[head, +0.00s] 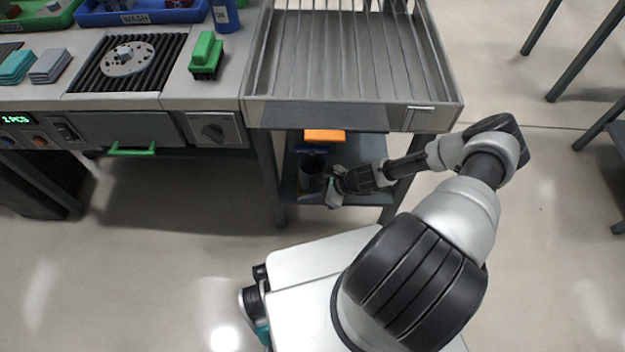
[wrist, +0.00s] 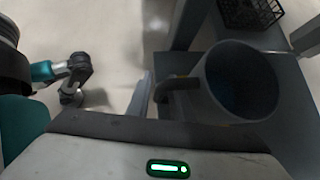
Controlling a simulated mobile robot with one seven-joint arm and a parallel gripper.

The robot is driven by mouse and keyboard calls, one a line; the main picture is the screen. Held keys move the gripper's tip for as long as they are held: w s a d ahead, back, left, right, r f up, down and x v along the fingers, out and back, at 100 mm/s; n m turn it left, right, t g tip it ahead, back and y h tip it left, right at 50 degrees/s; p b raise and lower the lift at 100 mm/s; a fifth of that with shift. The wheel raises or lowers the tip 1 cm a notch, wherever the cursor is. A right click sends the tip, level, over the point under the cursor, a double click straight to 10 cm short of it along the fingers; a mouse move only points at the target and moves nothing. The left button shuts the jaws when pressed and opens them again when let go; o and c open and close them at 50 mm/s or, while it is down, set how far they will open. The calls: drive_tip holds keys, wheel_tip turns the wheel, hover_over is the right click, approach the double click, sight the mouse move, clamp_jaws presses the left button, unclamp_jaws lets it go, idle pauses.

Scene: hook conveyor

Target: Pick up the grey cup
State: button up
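The grey cup (head: 312,176) stands on the lower shelf under the slatted tray, small and partly shaded in the head view. In the wrist view the grey cup (wrist: 236,84) is large, with its round opening toward the camera and its handle on the left side. My gripper (head: 331,187) is just to the right of the cup in the head view, with its fingers spread apart. In the wrist view one pale finger stands left of the handle, with a gap between them. The other finger is hard to make out there.
The shelf (head: 350,196) lies below the slatted metal tray (head: 345,60), with table legs beside it. An orange block (head: 324,135) and a dark blue item sit near the cup. A black mesh basket (wrist: 250,12) is beyond the cup. Open floor lies to the left.

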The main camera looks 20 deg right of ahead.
drive_tip(key=shift+x, duration=1.05)
clamp_jaws()
drive_tip(key=shift+d+r, duration=0.1)
drive_tip(key=shift+r, duration=0.1)
drive_tip(key=shift+r, duration=0.25)
wheel_tip(320, 180, up, 3)
drive_tip(key=p, duration=0.3)
drive_tip(key=shift+r, duration=0.2)
drive_tip(key=s+d+b, duration=0.1)
drive_tip(key=s+d, duration=0.3)
drive_tip(key=d, duration=0.3)
drive_tip(key=s+d, duration=0.5)
drive_tip(key=d, duration=0.3)
drive_tip(key=shift+d+f+b, duration=0.25)
drive_tip(key=shift+f+b, duration=0.1)
drive_tip(key=shift+b, duration=0.05)
